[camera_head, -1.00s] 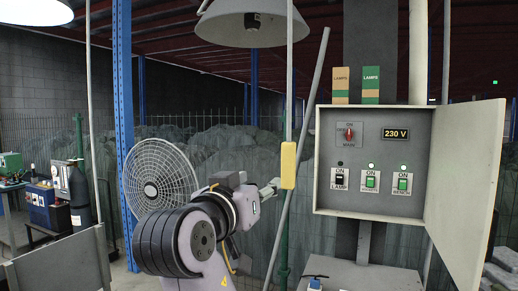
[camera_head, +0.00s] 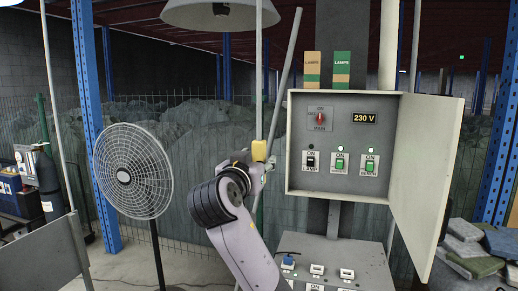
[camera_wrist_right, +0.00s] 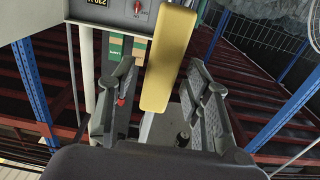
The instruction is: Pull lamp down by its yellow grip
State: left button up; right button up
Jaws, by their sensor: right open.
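The lamp (camera_head: 220,14) is a wide pale shade at the top of the head view. A thin pole (camera_head: 259,80) runs down to the yellow grip (camera_head: 259,150), an upright block left of the control box. My right gripper (camera_head: 262,170) is at the grip and hides its lower part. In the right wrist view the yellow grip (camera_wrist_right: 168,60) shows between the two spread fingers of my right gripper (camera_wrist_right: 162,105), with gaps at both sides. Whether a finger touches it cannot be told. My left gripper is not in view.
The open control box (camera_head: 345,105) with its door (camera_head: 425,150) swung out stands close right of the grip. A slanted pole (camera_head: 285,80) leans just beside it. A fan (camera_head: 133,170) stands to the left. A sloped panel (camera_head: 340,260) is below the box.

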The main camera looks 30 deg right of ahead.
jog(key=shift+x, duration=1.05)
jog(key=shift+c, duration=0.6)
grip_shut()
